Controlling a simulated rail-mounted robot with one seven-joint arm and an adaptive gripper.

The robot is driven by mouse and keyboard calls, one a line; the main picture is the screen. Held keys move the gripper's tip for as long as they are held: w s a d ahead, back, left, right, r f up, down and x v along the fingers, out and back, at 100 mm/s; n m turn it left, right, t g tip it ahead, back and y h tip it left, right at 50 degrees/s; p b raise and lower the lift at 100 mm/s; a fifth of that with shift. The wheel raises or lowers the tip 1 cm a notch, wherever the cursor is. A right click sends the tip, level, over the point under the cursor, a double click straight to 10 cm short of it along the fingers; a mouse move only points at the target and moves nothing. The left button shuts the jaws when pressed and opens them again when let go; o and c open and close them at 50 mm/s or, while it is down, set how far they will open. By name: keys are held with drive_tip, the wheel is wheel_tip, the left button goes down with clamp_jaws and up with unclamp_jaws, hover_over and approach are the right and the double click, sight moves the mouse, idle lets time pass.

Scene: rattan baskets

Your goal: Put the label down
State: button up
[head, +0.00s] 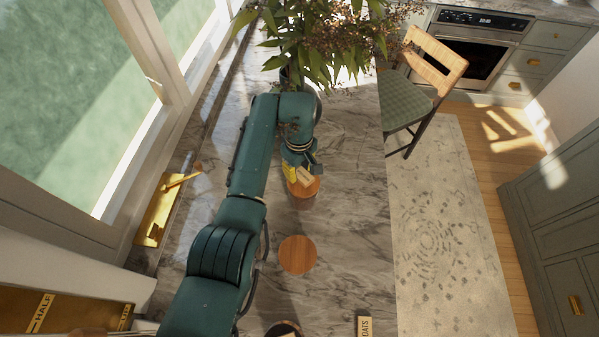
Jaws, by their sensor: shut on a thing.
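My gripper (301,172) is above the marble counter, past its middle, with yellow showing at its fingers. It is shut on a small pale tan piece that looks like the label (305,179); any lettering on it is too small to read. The label is over or at a round wooden disc (304,191); I cannot tell whether they touch. My gripper and the label hide part of that disc. A second label (364,327), reading OATS, lies at the counter's front right.
Another round wooden disc (298,255) lies nearer on the counter (345,220). A dark round container (283,329) is at the front edge. A leafy plant (325,35) stands beyond my gripper. A golden tray (158,210) is by the window. The counter right of the discs is clear.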

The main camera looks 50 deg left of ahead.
sight(299, 171)
drive_tip(key=shift+f, duration=0.75)
drive_tip(key=shift+f, duration=0.2)
drive_tip(key=o, duration=0.7)
drive_tip(key=shift+o, duration=0.2)
drive_tip(key=shift+r, duration=0.15)
wheel_tip(299, 171, up, 12)
